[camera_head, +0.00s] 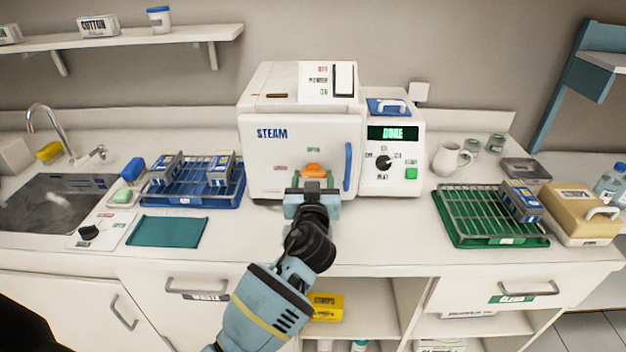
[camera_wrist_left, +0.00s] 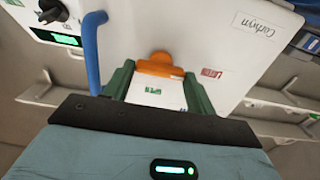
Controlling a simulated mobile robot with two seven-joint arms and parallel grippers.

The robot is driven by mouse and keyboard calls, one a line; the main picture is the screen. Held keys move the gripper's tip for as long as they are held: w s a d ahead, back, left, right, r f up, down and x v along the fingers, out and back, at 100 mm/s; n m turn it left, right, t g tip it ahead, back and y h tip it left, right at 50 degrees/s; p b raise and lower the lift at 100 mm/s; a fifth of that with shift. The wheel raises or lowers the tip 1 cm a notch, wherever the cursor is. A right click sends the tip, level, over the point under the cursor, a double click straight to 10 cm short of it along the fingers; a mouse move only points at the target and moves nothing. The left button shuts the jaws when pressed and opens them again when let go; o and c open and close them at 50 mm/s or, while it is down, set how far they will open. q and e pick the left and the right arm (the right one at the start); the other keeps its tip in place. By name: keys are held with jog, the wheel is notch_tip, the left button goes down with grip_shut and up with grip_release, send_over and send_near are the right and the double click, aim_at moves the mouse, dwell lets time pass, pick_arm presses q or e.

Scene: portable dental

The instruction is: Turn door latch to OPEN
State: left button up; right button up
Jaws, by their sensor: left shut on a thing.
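The white STEAM steriliser (camera_head: 300,125) stands on the counter with its door (camera_head: 265,160) shut. The orange door latch (camera_head: 313,170) is low on the door and also shows in the left wrist view (camera_wrist_left: 160,66). A green OPEN label (camera_head: 313,150) is above it and a red label (camera_head: 280,168) to its left. My left gripper (camera_head: 312,187) is shut on the latch, with its green fingers (camera_wrist_left: 160,78) on either side of it in the wrist view. The gripper hides the latch's lower part, so its exact angle is unclear. My right gripper is not in view.
A blue vertical handle (camera_head: 348,166) is on the door, right of the latch. The control panel (camera_head: 392,150) reads DONE. A blue rack (camera_head: 190,180) with boxes stands left, a green rack (camera_head: 485,215) right.

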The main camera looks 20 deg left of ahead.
pick_arm(q)
jog(key=shift+m, duration=0.4)
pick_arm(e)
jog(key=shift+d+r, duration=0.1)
pick_arm(q)
jog(key=shift+m, duration=0.5)
jog(key=m+p, duration=0.1)
jog(key=m, duration=0.2)
jog(key=shift+r+m, duration=0.1)
jog(key=shift+m, duration=0.2)
jog(key=m+p, duration=0.1)
jog(key=m, duration=0.3)
jog(key=shift+d, duration=0.1)
jog(key=m+p, duration=0.1)
jog(key=m, duration=0.3)
jog(key=shift+f+m, duration=0.2)
jog(key=shift+m, duration=2.1)
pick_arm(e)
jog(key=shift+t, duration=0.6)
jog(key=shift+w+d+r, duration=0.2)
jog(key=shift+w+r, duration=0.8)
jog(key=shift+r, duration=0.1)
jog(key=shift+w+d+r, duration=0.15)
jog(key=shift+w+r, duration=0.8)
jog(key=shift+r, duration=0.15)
pick_arm(q)
jog(key=o, duration=1)
jog(key=shift+d, duration=0.1)
